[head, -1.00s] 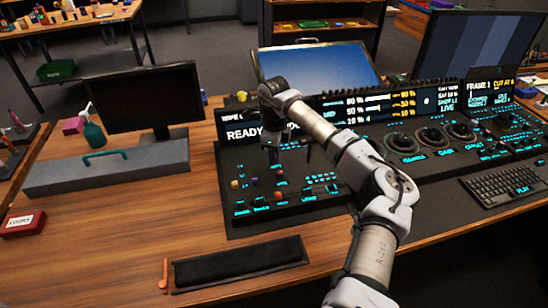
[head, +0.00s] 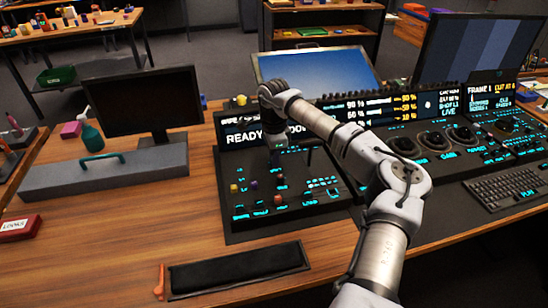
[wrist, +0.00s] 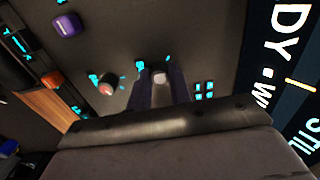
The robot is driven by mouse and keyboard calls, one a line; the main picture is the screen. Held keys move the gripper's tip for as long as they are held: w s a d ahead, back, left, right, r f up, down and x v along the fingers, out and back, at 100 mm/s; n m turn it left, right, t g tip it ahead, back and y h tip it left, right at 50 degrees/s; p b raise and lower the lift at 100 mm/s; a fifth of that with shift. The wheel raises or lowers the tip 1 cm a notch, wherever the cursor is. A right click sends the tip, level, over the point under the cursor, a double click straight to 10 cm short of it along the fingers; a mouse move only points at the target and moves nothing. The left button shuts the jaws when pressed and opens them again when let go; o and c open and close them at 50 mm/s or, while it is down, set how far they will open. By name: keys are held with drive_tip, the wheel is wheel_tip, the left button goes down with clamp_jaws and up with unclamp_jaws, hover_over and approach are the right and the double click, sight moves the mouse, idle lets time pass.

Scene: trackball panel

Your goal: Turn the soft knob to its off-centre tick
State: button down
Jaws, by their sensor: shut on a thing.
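My gripper (head: 275,158) reaches down over the left part of the dark control panel (head: 232,222). In the wrist view its two fingers (wrist: 160,88) are closed around a small pale-topped knob (wrist: 160,77), with cyan markings beside it. Most of the knob's sides are hidden by the fingers. The cyan marks around it are too small and partly covered to tell which is the off-centre tick, or how the knob is turned. A red-sided knob (wrist: 107,86) and a purple knob (wrist: 67,24) stand nearby, apart from the fingers.
Yellow (head: 234,188) and orange (head: 278,199) knobs stand on the panel's left part. A lit display (head: 255,135) rises behind the gripper. Large dials (head: 435,140) and a keyboard (head: 505,187) lie to the right. A black tray (head: 240,268) lies in front.

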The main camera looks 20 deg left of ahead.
drive_tip(key=shift+a, duration=0.1)
drive_tip(key=c, duration=1.3)
unclamp_jaws()
drive_tip(key=shift+r, duration=0.1)
wheel_tip(320, 180, up, 14)
drive_tip(key=shift+f+b, duration=0.15)
drive_tip(key=shift+b, duration=0.75)
drive_tip(key=shift+s, duration=0.1)
